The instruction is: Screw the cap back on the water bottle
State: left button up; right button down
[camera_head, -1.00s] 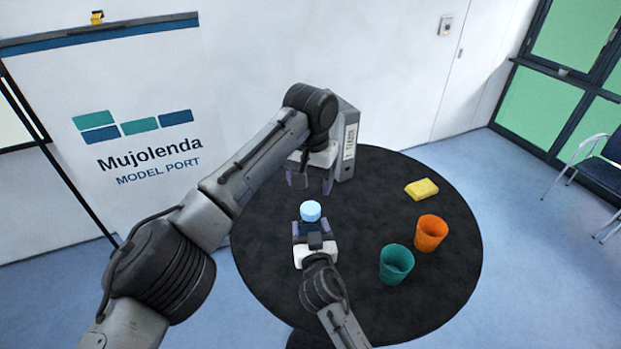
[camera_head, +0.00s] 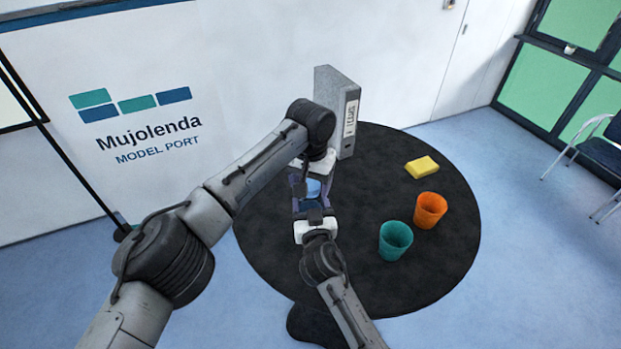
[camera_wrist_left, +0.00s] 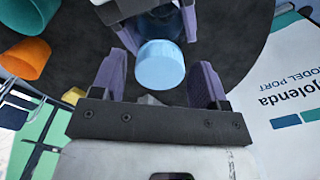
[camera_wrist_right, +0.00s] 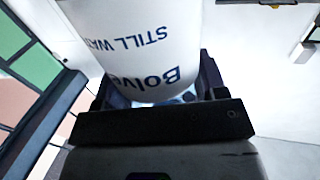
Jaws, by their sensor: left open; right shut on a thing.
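The light-blue cap (camera_wrist_left: 160,65) sits at the end of the bottle; how tightly it is seated cannot be told. In the head view the cap (camera_head: 313,188) is partly hidden by my left gripper. The bottle (camera_wrist_right: 140,40) has a white label with dark blue lettering and fills much of the right wrist view. My right gripper (camera_head: 314,211) is shut on the bottle below the cap. My left gripper (camera_wrist_left: 157,78) is open. Its two purple fingers stand on either side of the cap, with gaps between.
The round black table (camera_head: 440,260) holds a teal cup (camera_head: 395,241), an orange cup (camera_head: 430,210) and a yellow block (camera_head: 422,167) on the right. A grey binder (camera_head: 338,110) stands close behind my left gripper. The table's right side has free room.

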pick_arm(q)
jog(key=shift+c, duration=0.4)
jog(key=c, duration=0.9)
jog(key=o, duration=1.1)
notch_tip(320, 180, up, 12)
jog(key=shift+r, duration=0.1)
pick_arm(e)
jog(key=shift+c, duration=0.5)
grip_release()
